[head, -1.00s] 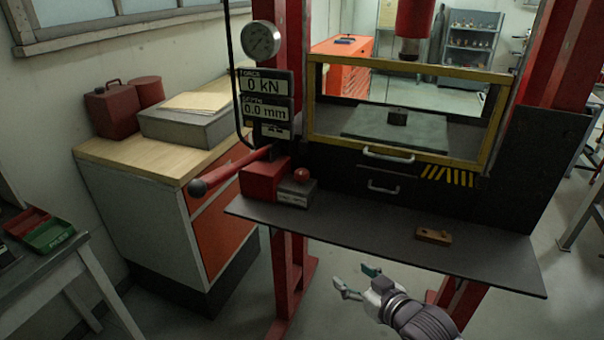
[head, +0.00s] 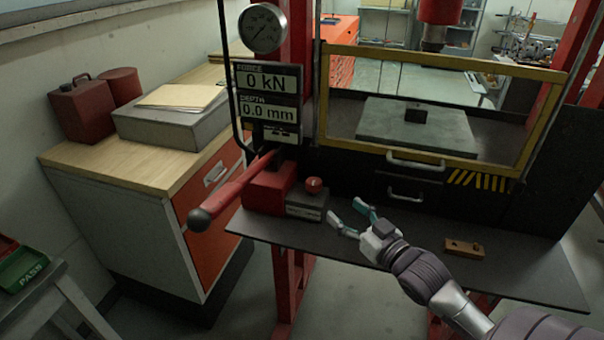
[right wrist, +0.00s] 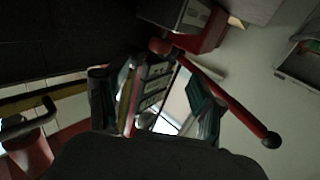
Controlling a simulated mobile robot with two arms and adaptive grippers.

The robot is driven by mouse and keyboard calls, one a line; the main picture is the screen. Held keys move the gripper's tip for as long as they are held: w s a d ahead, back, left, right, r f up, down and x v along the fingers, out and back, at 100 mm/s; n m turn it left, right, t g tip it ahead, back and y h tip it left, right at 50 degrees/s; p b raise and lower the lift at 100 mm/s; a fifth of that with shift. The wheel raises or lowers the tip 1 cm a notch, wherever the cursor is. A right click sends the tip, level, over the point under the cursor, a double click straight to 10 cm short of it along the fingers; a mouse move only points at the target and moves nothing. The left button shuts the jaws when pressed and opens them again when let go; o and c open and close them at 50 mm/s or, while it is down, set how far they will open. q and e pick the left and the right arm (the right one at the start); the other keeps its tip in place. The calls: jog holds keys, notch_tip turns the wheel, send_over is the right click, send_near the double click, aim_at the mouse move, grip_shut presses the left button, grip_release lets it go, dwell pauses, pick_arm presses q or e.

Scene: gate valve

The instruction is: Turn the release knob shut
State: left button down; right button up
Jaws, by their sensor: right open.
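The release knob (head: 314,185) is a small red round knob on top of a grey block (head: 306,205), beside the red pump body on the press's shelf. It also shows in the right wrist view (right wrist: 158,46), near the top centre. My right gripper (head: 347,213) is open and empty, just right of the block and slightly nearer the camera. Its fingertips point toward the block and are apart from the knob. In the right wrist view the dark fingers stand spread on both sides. My left gripper is not in view.
A long red pump lever (head: 232,195) reaches out left of the knob. The gauge (head: 263,28) and displays reading 0 kN and 0.0 mm stand above. A yellow-framed guard (head: 440,62) with handles is behind. A wooden block (head: 464,249) lies on the shelf (head: 530,275) at right.

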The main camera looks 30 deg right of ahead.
aim_at(319, 187)
jog(key=shift+w+r, duration=0.1)
jog(key=shift+w, duration=0.2)
jog(key=w, duration=0.1)
jog(key=w+p, duration=0.1)
jog(key=w, duration=0.2)
jog(key=shift+w+a+r+p, duration=0.1)
jog(key=shift+w+r+p, duration=0.2)
jog(key=shift+w, duration=0.1)
jog(key=w, duration=0.3)
jog(key=w+p, duration=0.1)
jog(key=w, duration=0.2)
jog(key=shift+a+f, duration=0.15)
jog(key=shift+f, duration=0.05)
jog(key=shift+w, duration=0.7)
jog(key=shift+c, duration=0.2)
jog(key=c, duration=1.1)
jog(key=shift+a+r+m+h+p, duration=0.15)
jog(key=shift+m+h+p, duration=0.25)
jog(key=shift+h+p, duration=0.25)
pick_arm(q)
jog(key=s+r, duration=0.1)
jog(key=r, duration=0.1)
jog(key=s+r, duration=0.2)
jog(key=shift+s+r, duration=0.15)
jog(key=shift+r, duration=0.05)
pick_arm(e)
jog(key=shift+m+h, duration=0.3)
jog(key=shift+h, duration=0.15)
